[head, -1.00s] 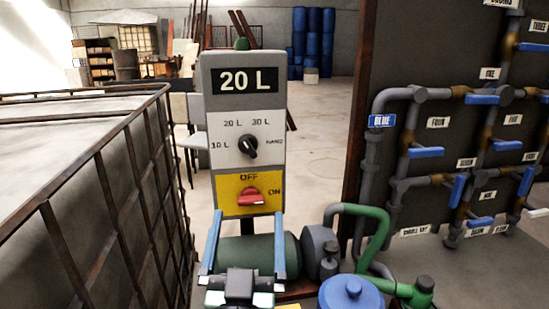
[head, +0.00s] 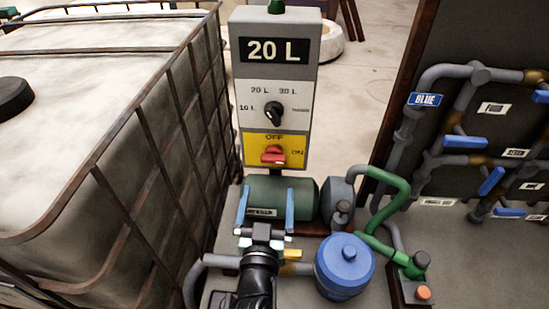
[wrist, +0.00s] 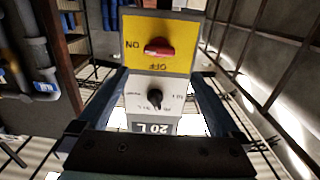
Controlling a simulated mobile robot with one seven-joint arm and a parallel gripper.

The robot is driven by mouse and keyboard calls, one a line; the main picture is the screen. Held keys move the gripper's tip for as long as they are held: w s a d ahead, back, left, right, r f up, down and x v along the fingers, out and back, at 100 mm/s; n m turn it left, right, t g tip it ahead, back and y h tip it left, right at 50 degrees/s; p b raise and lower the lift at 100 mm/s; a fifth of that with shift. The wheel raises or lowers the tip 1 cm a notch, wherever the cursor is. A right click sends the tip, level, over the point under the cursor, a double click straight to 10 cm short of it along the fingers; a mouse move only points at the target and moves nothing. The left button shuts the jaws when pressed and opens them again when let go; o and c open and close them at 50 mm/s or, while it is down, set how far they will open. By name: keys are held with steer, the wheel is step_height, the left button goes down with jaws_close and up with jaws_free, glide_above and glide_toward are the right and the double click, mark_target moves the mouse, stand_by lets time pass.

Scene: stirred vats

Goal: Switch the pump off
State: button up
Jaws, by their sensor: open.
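The pump control box is grey, with a "20 L" display (head: 274,51) on top and a black dial (head: 273,112) below it. Its yellow panel (head: 249,149) carries a red rotary switch (head: 272,156). The switch handle lies roughly level, with ON at its right and OFF above. In the wrist view the box is upside down, and the red switch (wrist: 159,47) and yellow panel (wrist: 186,28) show beyond the fingers. My gripper (head: 266,190) is open and empty, its blue fingers upright below the yellow panel, apart from the switch. The green pump motor (head: 305,198) is partly behind the fingers.
A caged white tank (head: 110,100) stands close on the left. A blue canister (head: 344,262) and green pipes (head: 396,190) are at the right of the pump. A pipe board with blue valve handles (head: 466,142) stands farther right.

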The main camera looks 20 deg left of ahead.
mark_target(273, 161)
steer(key=b+x, duration=0.1)
steer(key=x, duration=0.9)
steer(key=shift+w, duration=0.25)
steer(key=c, duration=1.3)
